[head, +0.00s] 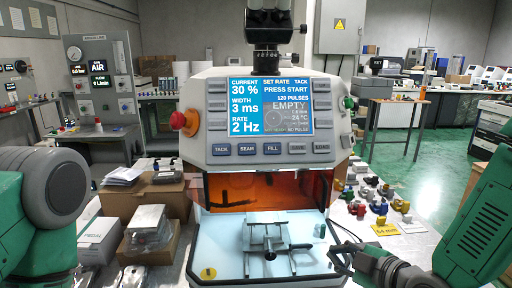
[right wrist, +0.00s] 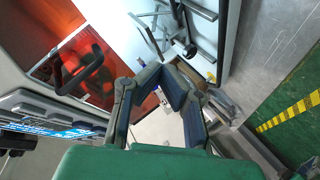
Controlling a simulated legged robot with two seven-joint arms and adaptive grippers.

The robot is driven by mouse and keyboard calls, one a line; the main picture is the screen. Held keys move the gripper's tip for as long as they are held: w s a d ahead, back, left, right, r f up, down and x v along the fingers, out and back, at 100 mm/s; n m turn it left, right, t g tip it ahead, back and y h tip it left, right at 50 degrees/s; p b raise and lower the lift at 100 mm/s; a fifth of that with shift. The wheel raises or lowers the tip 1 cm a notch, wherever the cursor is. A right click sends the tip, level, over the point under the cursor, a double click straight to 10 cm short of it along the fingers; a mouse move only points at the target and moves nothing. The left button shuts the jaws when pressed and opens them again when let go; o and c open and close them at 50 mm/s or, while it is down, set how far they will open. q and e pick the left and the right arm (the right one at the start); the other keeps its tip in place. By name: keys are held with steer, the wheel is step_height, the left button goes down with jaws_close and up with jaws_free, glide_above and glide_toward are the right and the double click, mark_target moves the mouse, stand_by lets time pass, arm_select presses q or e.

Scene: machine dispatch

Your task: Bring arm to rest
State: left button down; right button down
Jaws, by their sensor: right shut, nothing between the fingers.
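My right gripper (head: 343,256) is at the right front edge of the machine's white work tray (head: 215,255). In the right wrist view its two blue-padded fingers (right wrist: 160,74) come together at the tips with nothing between them. My right arm, green and grey, comes in from the right. My left arm shows at the left edge, but its gripper is outside the view. The machine (head: 262,125) has a lit screen (head: 271,107) reading "PRESS START" and "EMPTY". A metal clamp fixture (head: 267,241) stands on the tray, below the orange window (head: 262,188).
Cardboard boxes (head: 150,192) and a clear-wrapped package (head: 149,229) stand left of the machine. Several small coloured parts (head: 375,194) and a yellow label (head: 385,230) lie to the right. In the right wrist view, yellow-black floor tape (right wrist: 290,112) runs beyond the bench edge.

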steer(key=s+d+f+m+g+h+b, duration=0.1)
steer(key=s+d+f+m+g, duration=0.15)
steer(key=s+f, duration=0.5)
steer(key=s+d+f+m+g+h, duration=0.1)
steer(key=s+f+m+g+h, duration=0.2)
steer(key=f, duration=0.7)
steer(key=s+d+f+m+g+h+b, duration=0.1)
steer(key=s+d+f+m+g, duration=0.2)
steer(key=s, duration=0.7)
steer(key=s+d+f+m+g+h+b, duration=0.1)
steer(key=s+d+f+m+g, duration=0.2)
steer(key=s+f+m, duration=0.2)
steer(key=s+f, duration=0.2)
steer(key=s, duration=0.2)
steer(key=shift+s+f, duration=0.3)
steer(key=shift+s, duration=0.05)
steer(key=shift+w+d+m, duration=0.1)
steer(key=shift+w+m, duration=0.05)
steer(key=shift+m, duration=0.1)
